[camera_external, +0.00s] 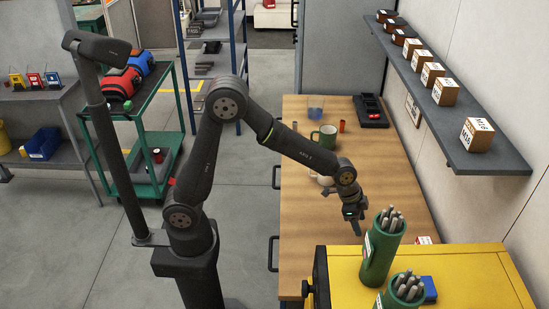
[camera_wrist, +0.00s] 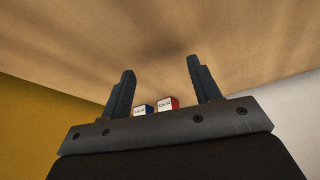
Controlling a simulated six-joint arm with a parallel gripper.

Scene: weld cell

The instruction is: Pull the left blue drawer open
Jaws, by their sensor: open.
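No blue drawer front can be made out in either view. Dark handles stick out along the left edge of the wooden workbench (camera_external: 305,215): one upper handle (camera_external: 276,177) and one lower handle (camera_external: 273,253). The faces behind them are hidden below the bench top. My gripper (camera_external: 356,228) is above the right part of the bench near the yellow cabinet, apart from the handles. In the wrist view my gripper (camera_wrist: 160,68) has its two fingers spread with nothing held.
A yellow cabinet (camera_external: 450,265) with green rod-filled canisters (camera_external: 382,250) stands at the front right. A green mug (camera_external: 325,138) and a black tray (camera_external: 371,112) sit on the bench. A shelf with boxes (camera_external: 500,160) overhangs the right.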

